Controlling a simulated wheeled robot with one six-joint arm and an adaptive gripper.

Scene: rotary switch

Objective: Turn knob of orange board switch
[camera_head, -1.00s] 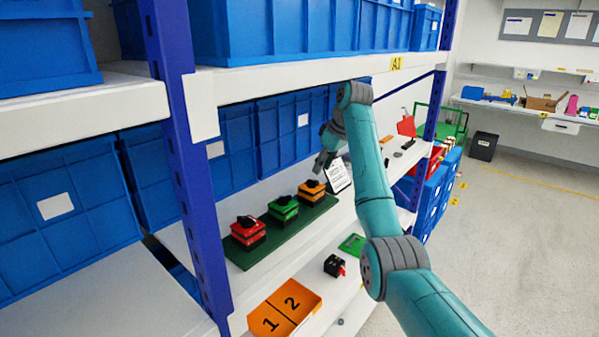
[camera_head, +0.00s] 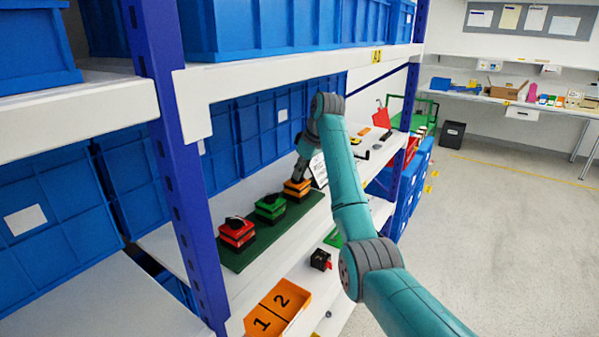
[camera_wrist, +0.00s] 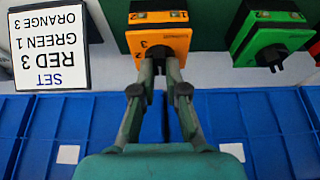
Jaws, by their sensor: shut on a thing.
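The orange switch (camera_head: 297,187) is at the far right end of the dark green board (camera_head: 240,258) on the shelf. In the wrist view the orange switch (camera_wrist: 176,40) shows numbers on its face, with a 3 and a 2 readable. My gripper (camera_wrist: 160,68) is shut on its knob, which is mostly hidden between the fingers. In the head view my gripper (camera_head: 298,177) is down at the top of the orange switch. The green switch (camera_head: 270,207) and the red switch (camera_head: 237,232) stand on the same board with black knobs.
A sign (camera_wrist: 48,48) reads SET RED 3, GREEN 1, ORANGE 3. Blue bins (camera_head: 262,130) line the back of the shelf. A blue upright (camera_head: 170,150) stands at left. An orange tray (camera_head: 278,310) marked 1 and 2 sits lower down.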

